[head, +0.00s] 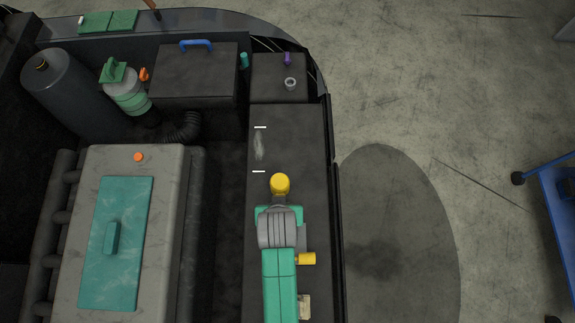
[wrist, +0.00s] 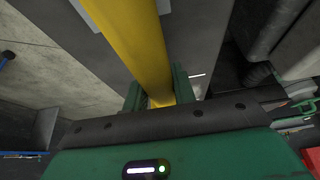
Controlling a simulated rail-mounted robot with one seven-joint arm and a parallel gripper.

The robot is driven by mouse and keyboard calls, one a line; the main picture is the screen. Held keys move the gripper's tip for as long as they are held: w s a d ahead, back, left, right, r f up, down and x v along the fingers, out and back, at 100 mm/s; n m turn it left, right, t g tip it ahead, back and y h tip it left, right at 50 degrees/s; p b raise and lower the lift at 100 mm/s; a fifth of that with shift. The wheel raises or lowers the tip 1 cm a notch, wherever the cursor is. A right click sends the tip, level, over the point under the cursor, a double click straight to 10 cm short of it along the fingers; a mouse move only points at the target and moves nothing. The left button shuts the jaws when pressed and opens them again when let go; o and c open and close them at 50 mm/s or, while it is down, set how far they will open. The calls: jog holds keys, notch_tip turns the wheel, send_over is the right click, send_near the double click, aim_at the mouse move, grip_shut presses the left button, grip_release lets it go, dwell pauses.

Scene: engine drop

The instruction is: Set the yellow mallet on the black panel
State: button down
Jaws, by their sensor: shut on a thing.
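The yellow mallet shows in the wrist view as a thick yellow bar (wrist: 138,38) running from the top edge down between my green fingers. My gripper (wrist: 158,90) is shut on it. The rest of the mallet is outside this view or hidden behind the palm. In the head view my arm hangs over the black panel (head: 290,140), a long dark strip with two short white marks, and hides the fingertips. A rounded yellow end shows just ahead of my wrist there; I cannot tell for sure whether it is the mallet's. Contact between mallet and panel cannot be told.
A grey engine block (head: 165,200) with a teal cover (head: 115,240) lies left of the panel. A black box (head: 195,80) with a blue handle, a bottle (head: 125,95) and a dark cylinder (head: 65,90) stand behind. A blue cart (head: 560,210) is at right.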

aim_at(287, 191)
jog(key=w, duration=0.1)
jog(key=w+d, duration=0.1)
jog(key=w, duration=0.1)
jog(key=w+d, duration=0.1)
jog(key=shift+w+f, duration=0.2)
jog(key=shift+w, duration=0.15)
notch_tip(287, 191, down, 4)
jog(key=shift+r+b, duration=0.2)
jog(key=shift+b, duration=0.6)
jog(key=c, duration=1.1)
grip_release()
jog(key=shift+a+f, duration=0.1)
jog(key=shift+c, duration=0.2)
jog(key=shift+s, duration=0.1)
jog(key=p+v, duration=0.3)
jog(key=v, duration=0.9)
